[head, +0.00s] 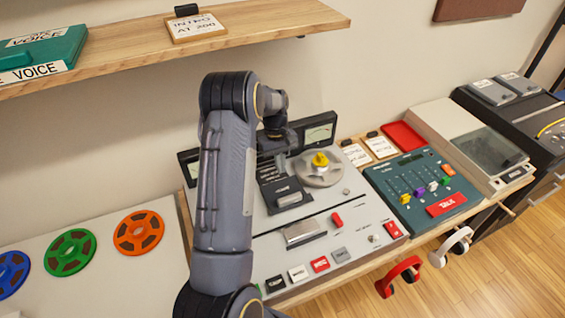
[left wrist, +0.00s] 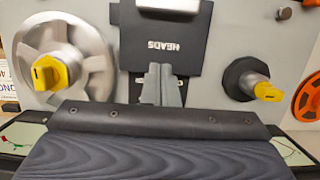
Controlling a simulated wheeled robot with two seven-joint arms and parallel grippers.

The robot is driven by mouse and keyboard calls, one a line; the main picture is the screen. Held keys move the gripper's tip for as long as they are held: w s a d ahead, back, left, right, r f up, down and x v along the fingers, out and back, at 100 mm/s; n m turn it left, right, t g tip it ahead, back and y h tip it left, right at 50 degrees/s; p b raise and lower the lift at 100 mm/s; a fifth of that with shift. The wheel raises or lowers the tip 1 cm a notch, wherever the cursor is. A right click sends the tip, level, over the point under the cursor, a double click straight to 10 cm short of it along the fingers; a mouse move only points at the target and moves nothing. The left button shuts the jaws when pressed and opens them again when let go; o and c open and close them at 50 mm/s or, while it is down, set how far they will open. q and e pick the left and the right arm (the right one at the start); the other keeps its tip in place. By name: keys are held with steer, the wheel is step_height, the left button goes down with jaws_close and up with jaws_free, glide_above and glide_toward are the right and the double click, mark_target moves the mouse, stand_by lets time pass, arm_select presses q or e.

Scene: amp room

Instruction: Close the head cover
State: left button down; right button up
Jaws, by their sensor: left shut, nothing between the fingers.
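The head cover is a dark panel lettered HEADS (left wrist: 165,45) on the tape machine, seen close in the left wrist view. In the head view the dark head cover (head: 286,194) lies between the reel and my left arm. I cannot tell its exact tilt. My left gripper (head: 281,160) comes down from above at the cover's back side, partly hidden behind its own wrist. In the left wrist view its shut, empty fingertips (left wrist: 163,88) overlap the cover's near edge; contact is unclear. My right gripper is not in view.
A silver reel with a yellow hub (head: 320,168) is right of the cover. Meters (head: 320,130) stand behind it. A mixer panel (head: 415,185) is further right, and coloured reels (head: 138,232) lie left. A wooden shelf (head: 250,22) hangs above the bench.

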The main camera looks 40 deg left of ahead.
mark_target(287, 194)
arm_select(q)
steer(key=b+x, duration=0.2)
steer(key=x, duration=0.2)
steer(key=shift+f, duration=0.3)
steer(key=d, duration=0.1)
steer(key=s+d, duration=0.1)
steer(key=d, duration=0.1)
steer(key=shift+s+r, duration=0.15)
steer(key=shift+s, duration=0.05)
steer(key=shift+s+d, duration=0.25)
steer(key=shift+d, duration=0.1)
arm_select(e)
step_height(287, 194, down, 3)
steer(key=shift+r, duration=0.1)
